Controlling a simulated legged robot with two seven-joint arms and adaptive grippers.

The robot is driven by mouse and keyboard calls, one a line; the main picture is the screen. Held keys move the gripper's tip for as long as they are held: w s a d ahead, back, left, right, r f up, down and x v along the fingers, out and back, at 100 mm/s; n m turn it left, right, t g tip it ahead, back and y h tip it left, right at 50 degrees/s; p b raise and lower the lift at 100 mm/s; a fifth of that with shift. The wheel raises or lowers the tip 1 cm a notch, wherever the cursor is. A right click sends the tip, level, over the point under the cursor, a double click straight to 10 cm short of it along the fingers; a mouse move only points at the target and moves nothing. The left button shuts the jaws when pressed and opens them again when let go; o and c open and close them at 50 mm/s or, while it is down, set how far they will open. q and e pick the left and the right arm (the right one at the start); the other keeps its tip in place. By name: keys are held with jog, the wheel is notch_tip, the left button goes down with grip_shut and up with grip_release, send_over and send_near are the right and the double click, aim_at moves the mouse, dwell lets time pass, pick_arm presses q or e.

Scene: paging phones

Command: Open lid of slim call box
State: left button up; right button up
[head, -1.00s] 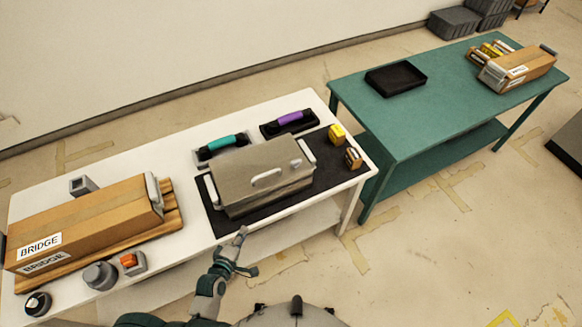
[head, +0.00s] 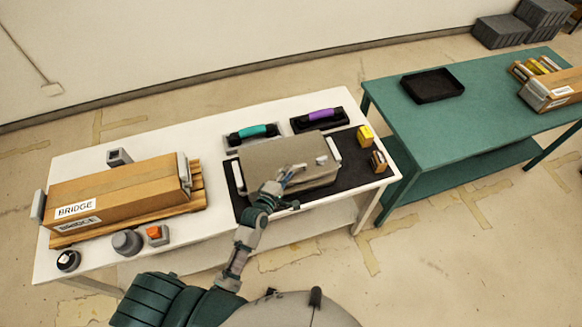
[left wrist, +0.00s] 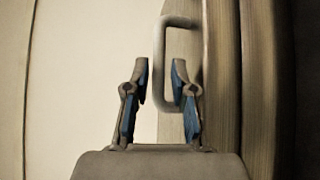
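The slim call box (head: 270,154), a grey-beige closed case, lies on a black mat (head: 360,152) on the white table. Its lid is down. My left gripper (head: 289,178) is at the box's front side, over the front handle, which it partly hides in the head view. In the left wrist view the pale C-shaped handle (left wrist: 159,62) stands between and just beyond the fingertips of the left gripper (left wrist: 161,66). The fingers are apart, with a gap to the handle bar; contact is not clear. My right gripper is not in view.
Teal-handled (head: 253,132) and purple-handled (head: 320,114) tools lie behind the box. Small yellow (head: 365,135) and brown (head: 379,160) blocks stand to its right. A brown BRIDGE box (head: 120,195) is at left. A green table (head: 420,130) stands at right.

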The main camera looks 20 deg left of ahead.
aim_at(287, 159)
pick_arm(q)
jog(key=shift+x, duration=1.5)
grip_shut()
